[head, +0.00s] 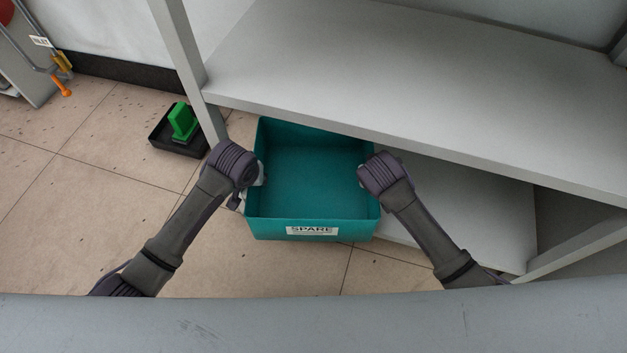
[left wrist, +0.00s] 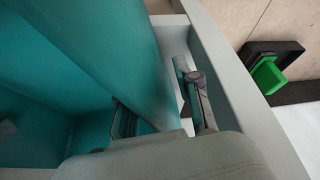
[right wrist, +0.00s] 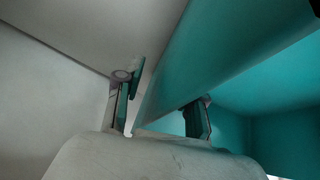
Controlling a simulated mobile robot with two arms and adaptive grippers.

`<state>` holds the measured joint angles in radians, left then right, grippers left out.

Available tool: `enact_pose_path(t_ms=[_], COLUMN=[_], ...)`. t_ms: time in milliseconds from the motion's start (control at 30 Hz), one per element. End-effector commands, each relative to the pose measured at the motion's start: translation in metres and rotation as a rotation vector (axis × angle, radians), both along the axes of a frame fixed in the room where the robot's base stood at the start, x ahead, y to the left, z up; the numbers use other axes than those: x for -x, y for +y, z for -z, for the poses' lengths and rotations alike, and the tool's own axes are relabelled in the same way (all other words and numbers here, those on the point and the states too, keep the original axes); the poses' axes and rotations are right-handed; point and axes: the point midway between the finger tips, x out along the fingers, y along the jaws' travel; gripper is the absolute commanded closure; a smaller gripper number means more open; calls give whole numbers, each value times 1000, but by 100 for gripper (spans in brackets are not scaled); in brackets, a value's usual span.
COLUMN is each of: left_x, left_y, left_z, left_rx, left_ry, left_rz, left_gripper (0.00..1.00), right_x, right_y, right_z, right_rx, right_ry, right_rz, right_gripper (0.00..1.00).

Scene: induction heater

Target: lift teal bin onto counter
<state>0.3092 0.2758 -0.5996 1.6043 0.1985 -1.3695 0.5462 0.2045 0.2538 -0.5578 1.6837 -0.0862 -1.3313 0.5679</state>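The teal bin (head: 310,180) is empty, with a white "SPARE" label on its front. It sits low, below the upper grey shelf and partly over the lower shelf. My left gripper (head: 258,175) is at its left wall; in the left wrist view, its fingers (left wrist: 158,112) straddle that wall (left wrist: 130,50), one inside and one outside, with a gap showing. My right gripper (head: 368,174) is at the right wall; in the right wrist view, its fingers (right wrist: 160,108) straddle that wall (right wrist: 205,60) with gaps. Both look open. The fingertips are mostly hidden in the head view.
The grey upper shelf (head: 430,70) overhangs the bin's back, with a post (head: 190,65) at left. The lower shelf (head: 465,205) extends to the right. A grey edge (head: 300,325) crosses the near side. A green object (head: 183,122) stands in a black tray on the tiled floor.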

Motion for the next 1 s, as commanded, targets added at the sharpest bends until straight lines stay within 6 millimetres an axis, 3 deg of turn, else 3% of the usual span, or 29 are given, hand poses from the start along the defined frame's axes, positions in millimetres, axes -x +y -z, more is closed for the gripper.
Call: enact_pose_path(t_ms=[400,600,633,1000], left_x=[-2,-2,-2,-2], left_y=[0,0,0,0], left_z=[5,5,5,4], left_rx=[0,0,0,1], left_ry=[-1,-1,-1,-1], left_rz=[1,1,1,1], left_gripper=[68,100,100,100], right_x=[-3,-3,-3,-3], right_y=[-1,-1,-1,-1], right_z=[5,5,5,5], right_rx=[-1,0,0,2], right_ry=[0,0,0,0], right_rz=[-1,0,0,-1], right_gripper=[63,96,100,100])
